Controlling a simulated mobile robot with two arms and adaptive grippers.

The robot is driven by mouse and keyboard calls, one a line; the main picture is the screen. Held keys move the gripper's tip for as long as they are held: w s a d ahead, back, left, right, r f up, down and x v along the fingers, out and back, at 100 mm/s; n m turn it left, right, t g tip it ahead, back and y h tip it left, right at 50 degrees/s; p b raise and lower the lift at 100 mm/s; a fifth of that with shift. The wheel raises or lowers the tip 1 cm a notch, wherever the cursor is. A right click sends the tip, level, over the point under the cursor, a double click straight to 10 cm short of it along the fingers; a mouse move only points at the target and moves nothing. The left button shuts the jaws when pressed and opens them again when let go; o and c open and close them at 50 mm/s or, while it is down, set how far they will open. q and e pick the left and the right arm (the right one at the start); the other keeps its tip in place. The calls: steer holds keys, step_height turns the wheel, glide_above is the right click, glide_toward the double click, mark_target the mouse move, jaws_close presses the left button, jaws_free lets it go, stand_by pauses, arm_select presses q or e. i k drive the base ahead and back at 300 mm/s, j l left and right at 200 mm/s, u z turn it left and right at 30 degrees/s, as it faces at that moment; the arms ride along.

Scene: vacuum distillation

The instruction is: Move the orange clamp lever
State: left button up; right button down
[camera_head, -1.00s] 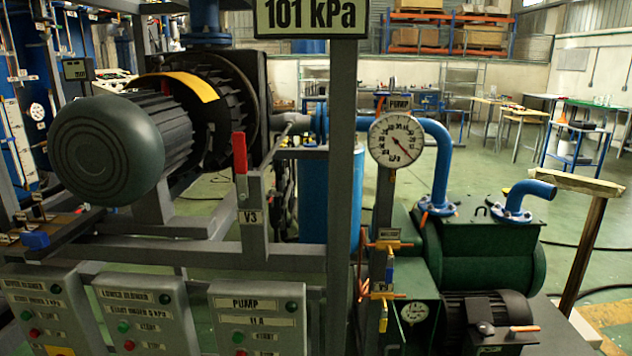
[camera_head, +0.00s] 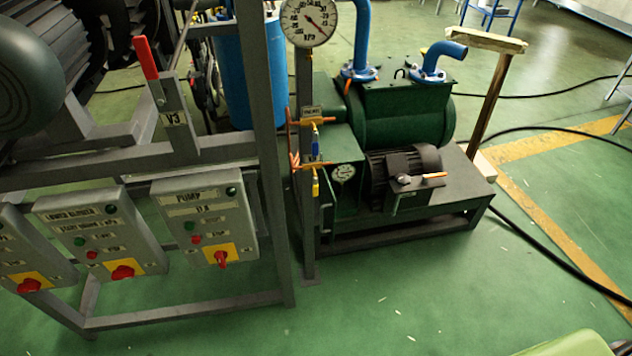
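Several small orange parts show, and I cannot tell which one is the orange clamp lever. An orange-tipped lever (camera_head: 434,175) lies roughly level on top of the black motor (camera_head: 403,166) of the green pump (camera_head: 405,118). Orange bars sit at the upper fitting (camera_head: 318,121) and the lower fitting (camera_head: 309,163) on the thin pipe left of the pump. Small orange pieces also show by the blue pipe flange (camera_head: 360,75). Neither of my grippers is in view.
A grey frame (camera_head: 190,150) with control boxes (camera_head: 205,219) and a red-handled V3 valve (camera_head: 146,58) stands at left. A round gauge (camera_head: 309,23) is above the fittings. Black hoses (camera_head: 548,250) run along the floor at right. Green floor (camera_head: 410,285) before the pump is clear.

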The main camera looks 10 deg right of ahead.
mark_target(424, 180)
steer(key=z, duration=1.3)
